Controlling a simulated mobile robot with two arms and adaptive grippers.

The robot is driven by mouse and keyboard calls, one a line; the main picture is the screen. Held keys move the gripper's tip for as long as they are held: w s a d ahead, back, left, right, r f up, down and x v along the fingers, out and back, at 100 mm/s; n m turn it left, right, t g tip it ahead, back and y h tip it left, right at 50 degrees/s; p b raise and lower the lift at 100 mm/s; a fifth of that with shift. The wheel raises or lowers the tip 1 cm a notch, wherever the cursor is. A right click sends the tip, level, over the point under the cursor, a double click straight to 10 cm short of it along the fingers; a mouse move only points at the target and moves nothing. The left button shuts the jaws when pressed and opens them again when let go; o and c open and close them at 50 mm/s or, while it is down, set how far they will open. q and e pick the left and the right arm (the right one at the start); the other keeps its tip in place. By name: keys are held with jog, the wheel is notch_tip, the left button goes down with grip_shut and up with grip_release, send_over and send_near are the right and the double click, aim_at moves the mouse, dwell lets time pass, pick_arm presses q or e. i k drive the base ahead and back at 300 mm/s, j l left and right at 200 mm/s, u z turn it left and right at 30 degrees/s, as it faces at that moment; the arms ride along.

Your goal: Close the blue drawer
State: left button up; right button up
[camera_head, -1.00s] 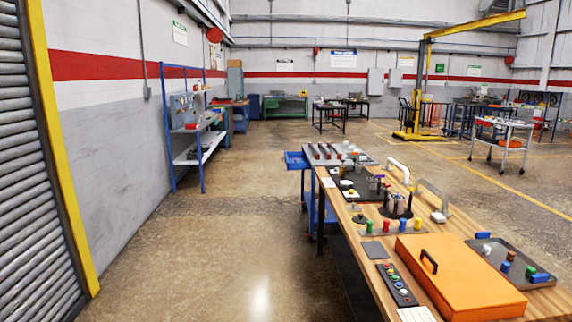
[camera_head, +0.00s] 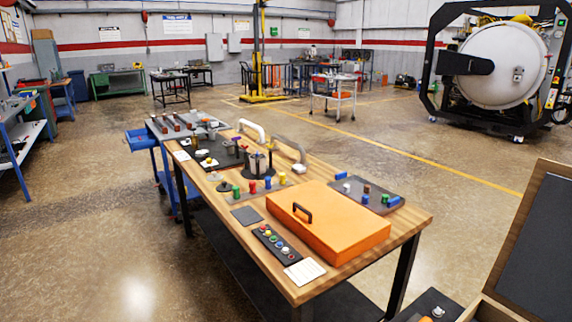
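The blue drawer (camera_head: 140,140) sticks out to the left from the blue cart (camera_head: 168,178) at the far left end of the wooden workbench. It looks pulled open; its inside is too small to make out. Neither of my grippers is in view, so I cannot see their state.
The workbench (camera_head: 408,222) holds an orange case (camera_head: 330,222), a button panel (camera_head: 280,248), coloured pegs and metal parts. An open wooden box (camera_head: 520,250) stands at the lower right. A large round furnace (camera_head: 505,75) is at the back right. The floor left of the bench is clear.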

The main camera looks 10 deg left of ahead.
aim_at(149, 141)
jog(key=i+j+u, duration=0.25)
jog(key=j+u, duration=0.15)
jog(key=i+j+u, duration=0.65)
jog(key=u, duration=0.2)
jog(key=i+u, duration=0.4)
jog(key=i+j, duration=0.05)
